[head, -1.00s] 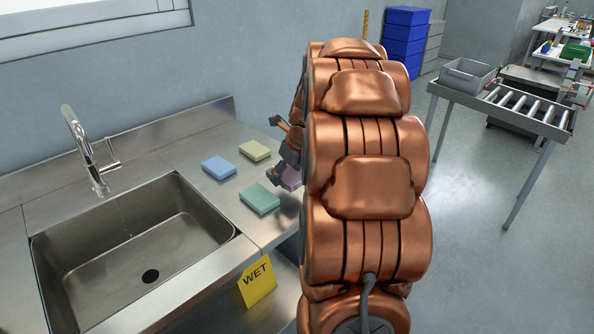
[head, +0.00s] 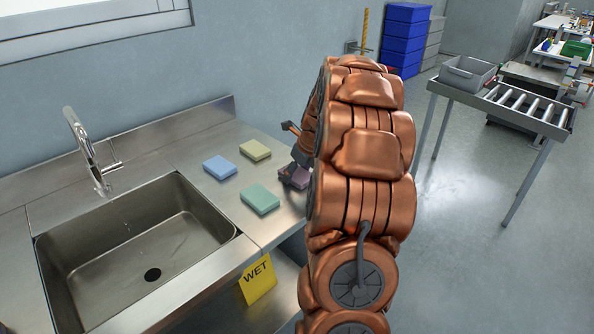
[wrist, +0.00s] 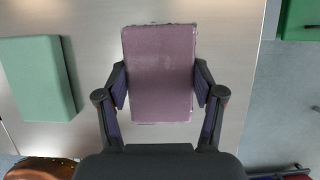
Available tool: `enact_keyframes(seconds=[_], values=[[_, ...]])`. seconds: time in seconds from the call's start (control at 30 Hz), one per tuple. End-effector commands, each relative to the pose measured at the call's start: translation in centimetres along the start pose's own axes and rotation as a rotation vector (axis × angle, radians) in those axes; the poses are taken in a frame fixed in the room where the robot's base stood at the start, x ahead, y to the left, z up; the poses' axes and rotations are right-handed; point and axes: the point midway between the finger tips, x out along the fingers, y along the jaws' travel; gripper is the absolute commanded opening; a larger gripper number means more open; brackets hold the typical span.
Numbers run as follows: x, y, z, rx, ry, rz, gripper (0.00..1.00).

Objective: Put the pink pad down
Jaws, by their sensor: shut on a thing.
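The pink pad (wrist: 158,72) is a mauve-pink block between the two fingers of my gripper (wrist: 160,90) in the wrist view, and the fingers are shut on its sides. In the head view the pink pad (head: 296,177) is partly hidden by my gripper (head: 294,172) and arm, at the right part of the steel counter (head: 200,207). I cannot tell whether the pad touches the counter. A green pad (head: 260,199) lies to its left and nearer; it also shows at the left of the wrist view (wrist: 38,78).
A blue pad (head: 220,167) and a yellow pad (head: 255,150) lie on the counter. The sink (head: 130,250) is at the left, with a tap (head: 85,150) behind it. A yellow WET sign (head: 258,283) hangs at the counter's front. A roller table (head: 510,105) stands at the right.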

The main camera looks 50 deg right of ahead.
Motion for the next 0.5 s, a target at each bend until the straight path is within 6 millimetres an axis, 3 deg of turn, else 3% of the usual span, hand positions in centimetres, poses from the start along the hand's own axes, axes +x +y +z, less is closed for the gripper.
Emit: enact_keyframes(seconds=[0.33,0.37,0.5], values=[[0.17,-0.03,-0.07,0.001,-0.001,-0.001,0.35],[0.17,-0.04,-0.06,0.000,-0.002,-0.001,0.71],[0.15,-0.04,-0.04,0.000,-0.002,-0.001,0.85]])
